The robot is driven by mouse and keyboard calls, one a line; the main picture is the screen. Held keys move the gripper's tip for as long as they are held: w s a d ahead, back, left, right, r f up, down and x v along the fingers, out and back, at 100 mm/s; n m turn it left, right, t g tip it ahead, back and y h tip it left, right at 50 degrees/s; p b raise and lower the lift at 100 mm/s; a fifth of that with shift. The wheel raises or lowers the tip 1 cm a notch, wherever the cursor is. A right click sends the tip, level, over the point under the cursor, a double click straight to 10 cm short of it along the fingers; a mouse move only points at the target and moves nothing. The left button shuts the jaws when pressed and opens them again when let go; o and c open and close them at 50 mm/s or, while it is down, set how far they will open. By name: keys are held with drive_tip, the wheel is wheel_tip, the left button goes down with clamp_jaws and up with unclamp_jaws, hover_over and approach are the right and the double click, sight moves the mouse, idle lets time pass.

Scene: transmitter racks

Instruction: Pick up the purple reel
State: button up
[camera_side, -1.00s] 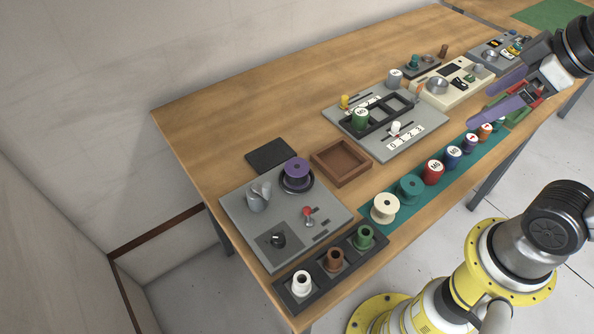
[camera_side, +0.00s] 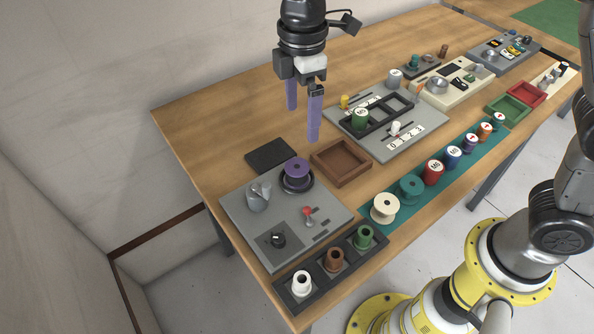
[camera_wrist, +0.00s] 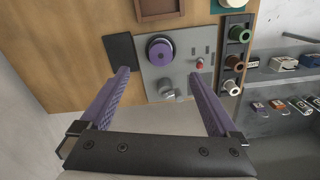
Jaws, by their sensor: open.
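The purple reel (camera_side: 297,169) sits upright on a dark round holder on the grey panel (camera_side: 240,212), at the panel's back right in the side view. It also shows in the wrist view (camera_wrist: 160,50), ahead of and between my fingers. My gripper (camera_side: 303,122) has purple fingers pointing down and apart, with nothing between them. It hangs above and behind the reel in the side view, near the dark flat pad. In the wrist view my gripper (camera_wrist: 159,80) is spread wide, and the reel is clear of both fingers.
A dark rack (camera_side: 331,262) with white, brown and green reels lies in front. A dark pad (camera_side: 271,156) lies behind.

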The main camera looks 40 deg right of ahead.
hover_over(296, 167)
drive_tip(key=d, duration=0.1)
wheel_tip(296, 167, down, 8)
drive_tip(key=shift+s+f, duration=0.1)
drive_tip(key=shift+f, duration=0.1)
drive_tip(key=shift+a+f, duration=0.25)
drive_tip(key=shift+f, duration=1.1)
drive_tip(key=shift+a+f, duration=0.2)
drive_tip(key=shift+f, duration=1.1)
drive_tip(key=c, duration=1.4)
drive_tip(key=shift+r, duration=0.15)
drive_tip(key=shift+c, duration=0.2)
